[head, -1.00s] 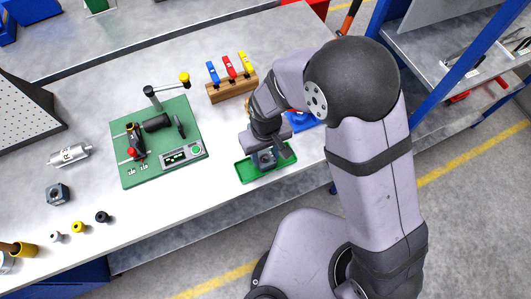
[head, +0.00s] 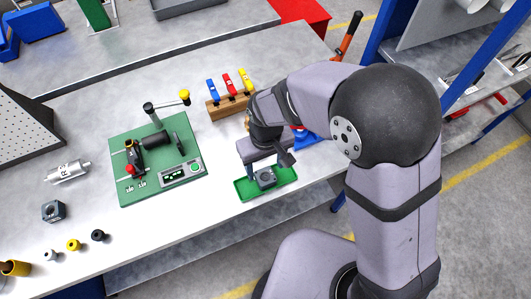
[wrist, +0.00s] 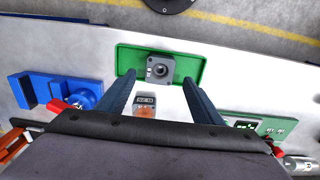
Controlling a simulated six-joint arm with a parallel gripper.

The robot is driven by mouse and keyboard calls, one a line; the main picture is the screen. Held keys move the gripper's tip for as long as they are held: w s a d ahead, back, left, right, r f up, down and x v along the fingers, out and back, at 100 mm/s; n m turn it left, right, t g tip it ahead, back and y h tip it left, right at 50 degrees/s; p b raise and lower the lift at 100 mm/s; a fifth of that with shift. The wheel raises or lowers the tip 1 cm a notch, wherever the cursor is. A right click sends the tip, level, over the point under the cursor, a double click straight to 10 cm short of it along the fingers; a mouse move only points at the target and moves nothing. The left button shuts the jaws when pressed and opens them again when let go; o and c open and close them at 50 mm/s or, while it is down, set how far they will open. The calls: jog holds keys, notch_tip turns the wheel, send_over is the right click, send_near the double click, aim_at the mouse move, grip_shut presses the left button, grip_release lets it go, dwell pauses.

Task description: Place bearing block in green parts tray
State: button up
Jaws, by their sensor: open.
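A grey bearing block (head: 266,178) with a round bore rests in the green parts tray (head: 243,194) near the table's front edge. In the wrist view the block (wrist: 160,68) sits inside the tray (wrist: 195,62), near the middle of its length. My gripper (head: 268,162) is open and empty, just above the tray. In the wrist view its two fingers (wrist: 159,82) stand apart, with the block seen beyond and between their tips. A second, similar grey block (head: 53,211) lies on the left part of the table.
A green fixture board (head: 135,190) with a post and a display unit stands left of the tray. Behind is a wooden rack (head: 222,110) with blue, red and yellow pieces. A blue holder (wrist: 28,90) is beside the tray. Several small knobs (head: 73,245) lie front left.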

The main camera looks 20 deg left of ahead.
aim_at(266, 177)
notch_tip(266, 177, up, 8)
jog(key=b, duration=0.1)
jog(key=shift+f, duration=0.2)
jog(key=w+d+f+m, duration=0.1)
jog(key=w+d+m, duration=0.1)
jog(key=d, duration=0.7)
jog(key=w+d+m, duration=0.1)
jog(key=d+m, duration=0.2)
jog(key=d, duration=0.5)
jog(key=s+d+f+m, duration=0.2)
jog(key=s+d+m, duration=0.2)
jog(key=d, duration=0.7)
jog(key=shift+s+d, duration=0.25)
jog(key=shift+s, duration=0.15)
